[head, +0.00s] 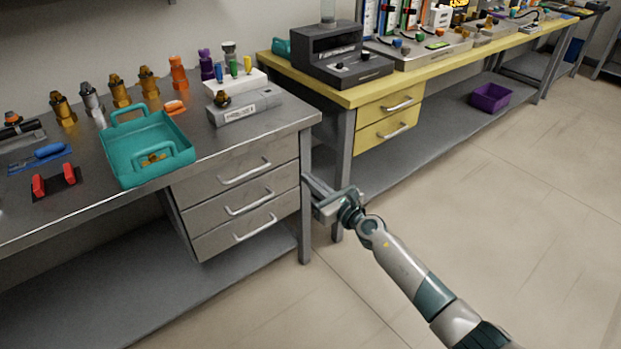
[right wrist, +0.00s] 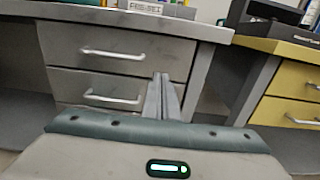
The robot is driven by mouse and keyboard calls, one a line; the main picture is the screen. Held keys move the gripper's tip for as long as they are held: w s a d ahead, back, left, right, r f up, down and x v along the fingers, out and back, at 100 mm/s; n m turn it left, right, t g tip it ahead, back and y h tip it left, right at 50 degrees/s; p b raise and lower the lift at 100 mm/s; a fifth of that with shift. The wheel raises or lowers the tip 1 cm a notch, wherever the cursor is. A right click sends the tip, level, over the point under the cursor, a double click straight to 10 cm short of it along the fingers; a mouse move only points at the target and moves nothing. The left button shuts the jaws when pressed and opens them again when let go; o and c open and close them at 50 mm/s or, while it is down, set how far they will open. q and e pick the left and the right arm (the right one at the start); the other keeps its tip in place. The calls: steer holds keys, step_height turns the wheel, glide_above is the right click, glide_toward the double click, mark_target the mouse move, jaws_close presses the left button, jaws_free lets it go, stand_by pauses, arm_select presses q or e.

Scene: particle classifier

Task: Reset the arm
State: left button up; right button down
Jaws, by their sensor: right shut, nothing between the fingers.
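My right arm (head: 405,270) comes in from the lower right in the head view. Its right gripper (head: 308,180) is near the right leg of the grey workbench, beside the drawers and below the bench top. In the right wrist view the two fingers (right wrist: 161,84) are together and hold nothing. My left gripper is not in view.
The grey workbench (head: 285,112) carries a teal tray (head: 130,128), several brass fittings (head: 118,90) and a grey device (head: 243,106). A yellow bench (head: 395,87) stands behind, with a purple bin (head: 490,97) on its lower shelf. The floor (head: 520,200) at the right is clear.

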stand_by(0.5)
steer(key=s+d+f+m+g+h, duration=0.1)
steer(key=s+d+f+m+h, duration=0.55)
steer(key=s+d+m, duration=0.7)
steer(key=s+d+f+m+g+h, duration=0.1)
steer(key=s+d+f+m+h, duration=0.6)
steer(key=m, duration=1.1)
steer(key=s+a+f+m+g+y, duration=0.1)
steer(key=s+f+m+g, duration=0.2)
steer(key=s, duration=0.8)
steer(key=s+a+f+m+g+y, duration=0.1)
steer(key=s+f+m+g+y, duration=0.15)
steer(key=s, duration=0.85)
steer(key=s+a+f+m+g, duration=0.1)
steer(key=s+f+m+g, duration=0.2)
steer(key=s, duration=0.8)
arm_select(q)
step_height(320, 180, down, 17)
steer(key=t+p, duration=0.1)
steer(key=p, duration=1.1)
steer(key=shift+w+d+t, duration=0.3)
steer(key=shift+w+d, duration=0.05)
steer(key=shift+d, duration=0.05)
arm_select(e)
step_height(320, 180, down, 16)
steer(key=w+t, duration=0.1)
steer(key=shift+w+a+m+y, duration=0.2)
steer(key=shift+a+m+y, duration=0.1)
steer(key=shift+a+m, duration=0.15)
